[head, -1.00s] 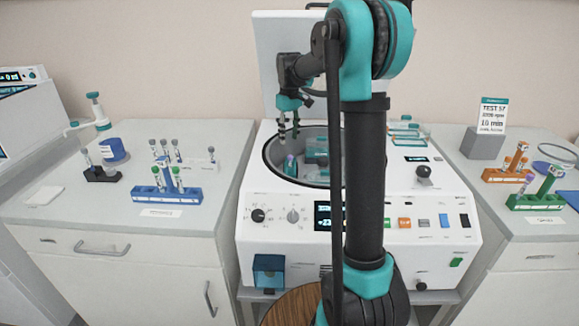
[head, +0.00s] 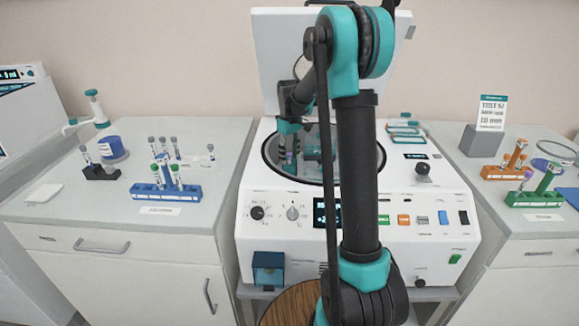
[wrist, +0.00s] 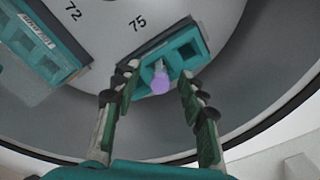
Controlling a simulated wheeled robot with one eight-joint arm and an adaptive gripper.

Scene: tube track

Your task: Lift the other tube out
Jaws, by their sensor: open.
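A tube with a purple cap (wrist: 160,83) stands in a teal bucket (wrist: 185,52) of the centrifuge rotor, beside the number 75. The bucket has other openings that look empty. My gripper (wrist: 160,77) is open, with one finger on each side of the purple cap and gaps between. In the head view my gripper (head: 289,154) reaches down into the open centrifuge bowl (head: 270,160), and a bit of the purple cap shows between the fingers. The tube's lower part is hidden in the bucket.
The centrifuge lid (head: 275,60) stands open behind the bowl. A blue rack (head: 150,193) with tubes is on the left bench. Green (head: 530,202) and orange (head: 500,173) racks with tubes are on the right bench. Another teal bucket (wrist: 45,45) is in the rotor.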

